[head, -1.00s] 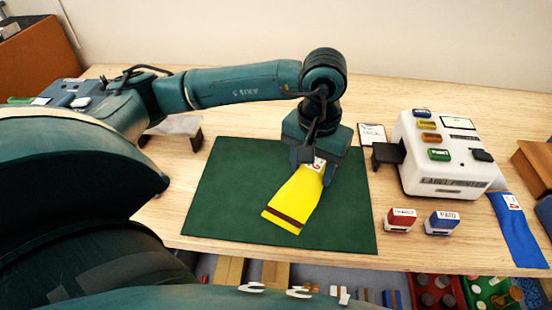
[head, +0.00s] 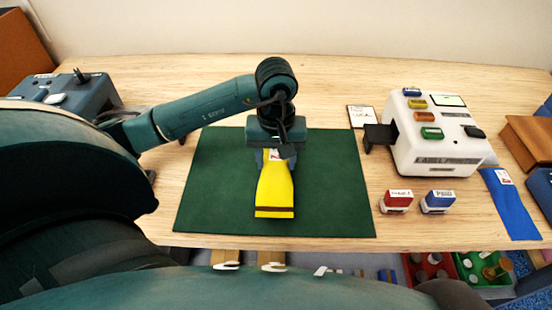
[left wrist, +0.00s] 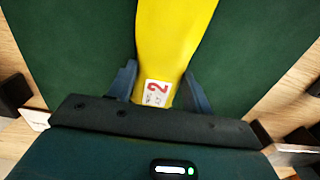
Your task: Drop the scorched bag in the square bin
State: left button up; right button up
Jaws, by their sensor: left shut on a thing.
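A yellow bag (head: 274,186) with a dark brown band across its near end is over the green mat (head: 335,190) in the head view. My left gripper (head: 274,156) is shut on its far end, beside a white label with a red mark. I cannot tell whether the bag touches the mat. No square bin is clearly seen. My right gripper is not in view.
A white label printer (head: 435,145) stands right of the mat, with a red stamp (head: 396,202) and a blue stamp (head: 438,202) in front. A blue bag (head: 508,203) lies at the right table edge. A grey machine (head: 75,92) stands at the left. Small crates sit below the front edge.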

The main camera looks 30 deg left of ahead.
pick_arm(q)
jog(key=shift+f, duration=0.5)
jog(key=shift+f, duration=0.15)
jog(key=o, duration=1)
